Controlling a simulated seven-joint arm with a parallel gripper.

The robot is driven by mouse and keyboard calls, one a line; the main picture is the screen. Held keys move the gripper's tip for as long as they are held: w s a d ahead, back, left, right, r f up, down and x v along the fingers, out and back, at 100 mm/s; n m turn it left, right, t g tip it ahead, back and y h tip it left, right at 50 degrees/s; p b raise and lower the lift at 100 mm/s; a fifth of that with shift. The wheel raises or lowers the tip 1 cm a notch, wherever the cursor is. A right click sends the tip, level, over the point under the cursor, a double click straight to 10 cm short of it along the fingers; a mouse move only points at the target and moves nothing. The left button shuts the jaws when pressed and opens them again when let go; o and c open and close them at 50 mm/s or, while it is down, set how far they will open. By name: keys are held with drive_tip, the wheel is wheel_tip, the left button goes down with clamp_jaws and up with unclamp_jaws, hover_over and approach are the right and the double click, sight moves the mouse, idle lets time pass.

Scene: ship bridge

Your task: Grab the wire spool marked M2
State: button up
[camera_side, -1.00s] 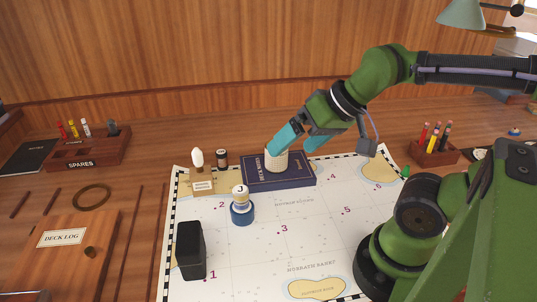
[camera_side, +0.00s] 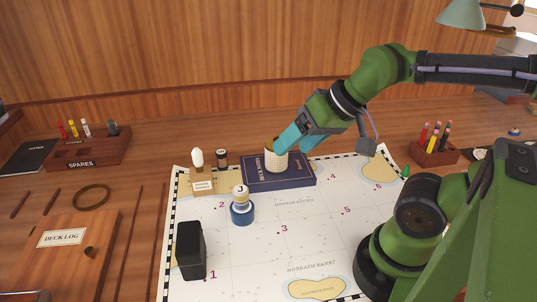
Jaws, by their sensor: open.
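A cream, textured round object (camera_side: 276,161) stands upright on a dark blue book (camera_side: 300,175); it may be the spool, but I cannot read any M2 mark on it. My gripper (camera_side: 283,145) is open, its teal fingers angled down at the object's upper right. The fingers overlap its top in this view, and I cannot tell whether they touch it. A small dark cylinder (camera_side: 221,158) with a pale, unreadable label stands left of the book. A cream and blue piece marked J (camera_side: 241,196) stands on the chart.
The chart (camera_side: 260,260) is mostly clear at the front. A pen holder (camera_side: 434,153) is at right, a SPARES rack (camera_side: 90,152) at left.

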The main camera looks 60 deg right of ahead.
drive_tip(key=shift+f, duration=0.1)
drive_tip(key=n+g+h, duration=0.2)
drive_tip(key=n+g, duration=0.3)
approach(222, 152)
drive_tip(key=f, duration=0.2)
drive_tip(key=w+f, duration=0.1)
drive_tip(key=f, duration=0.4)
drive_tip(key=shift+w+a, duration=0.15)
drive_tip(key=shift+a, duration=0.25)
drive_tip(key=shift+w+d+f, duration=0.1)
drive_tip(key=shift+w+f, duration=0.05)
drive_tip(key=shift+f, duration=0.75)
drive_tip(key=shift+w+d+f, duration=0.15)
drive_tip(key=shift+f, duration=0.7)
drive_tip(key=shift+w+d+f, duration=0.1)
drive_tip(key=shift+w+f, duration=0.05)
drive_tip(key=shift+f, duration=0.75)
